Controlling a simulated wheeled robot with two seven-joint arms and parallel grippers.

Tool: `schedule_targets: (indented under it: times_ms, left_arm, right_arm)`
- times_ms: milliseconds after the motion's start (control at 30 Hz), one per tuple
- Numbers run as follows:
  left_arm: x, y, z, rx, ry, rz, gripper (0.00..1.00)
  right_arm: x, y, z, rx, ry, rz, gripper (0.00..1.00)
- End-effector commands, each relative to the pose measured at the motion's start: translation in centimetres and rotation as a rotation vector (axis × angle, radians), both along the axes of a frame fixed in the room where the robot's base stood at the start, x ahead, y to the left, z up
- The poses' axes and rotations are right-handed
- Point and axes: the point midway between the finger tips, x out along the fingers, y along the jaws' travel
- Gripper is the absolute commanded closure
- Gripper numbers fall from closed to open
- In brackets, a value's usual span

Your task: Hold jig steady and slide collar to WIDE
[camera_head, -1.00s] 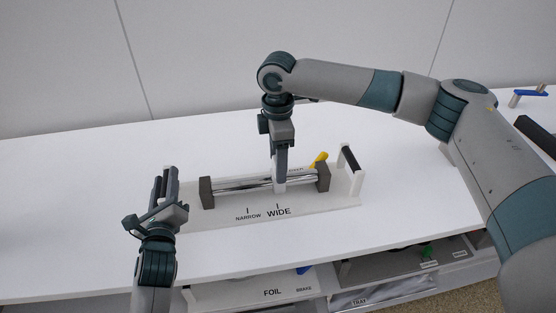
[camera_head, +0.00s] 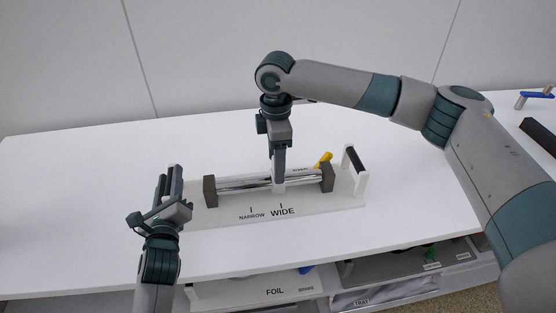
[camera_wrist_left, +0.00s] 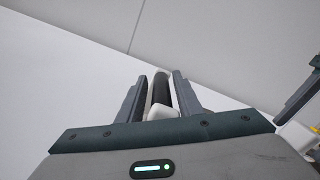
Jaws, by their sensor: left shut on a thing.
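The jig is a pale plate (camera_head: 330,201) on the white table, with a shiny rail (camera_head: 240,184) between two dark end blocks and the marks NARROW and WIDE on its front. A white collar (camera_head: 279,188) sits on the rail, close to the WIDE mark (camera_head: 283,211). My left gripper (camera_head: 171,175) is shut on the jig's left handle; the dark grip bar (camera_wrist_left: 161,90) shows between its fingers in the left wrist view. My right gripper (camera_head: 279,172) points down at the collar from above. Its fingers are seen edge-on, so their gap is hidden.
A yellow lever (camera_head: 322,160) stands behind the rail and a dark-gripped right handle (camera_head: 354,160) at the jig's right end. Shelf bins marked FOIL (camera_head: 275,292) and TRAY sit below the front edge. The table left of the jig is clear.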

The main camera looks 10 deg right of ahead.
Motion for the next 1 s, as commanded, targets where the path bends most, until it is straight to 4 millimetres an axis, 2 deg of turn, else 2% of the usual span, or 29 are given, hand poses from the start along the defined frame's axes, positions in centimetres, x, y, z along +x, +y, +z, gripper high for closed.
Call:
schedule_targets:
  times_ms: [33, 267, 467, 1000]
  left_arm:
    - [-0.1, -0.1, -0.8, -0.006, 0.014, 0.0, 1.0]
    - [-0.1, 0.0, -0.7, -0.006, 0.014, 0.0, 1.0]
    - [-0.1, 0.0, -0.7, -0.006, 0.014, 0.0, 1.0]
    - [-0.1, 0.0, -0.8, -0.006, 0.014, 0.001, 1.0]
  right_arm:
    - [0.0, 0.0, -0.1, -0.001, 0.0, -0.001, 0.42]
    - [0.1, -0.1, 0.1, -0.001, -0.001, -0.002, 0.42]
    - [0.1, -0.1, 1.5, -0.001, -0.003, -0.002, 0.42]
    - [-0.1, -0.1, 10.2, 0.001, -0.004, -0.001, 0.42]
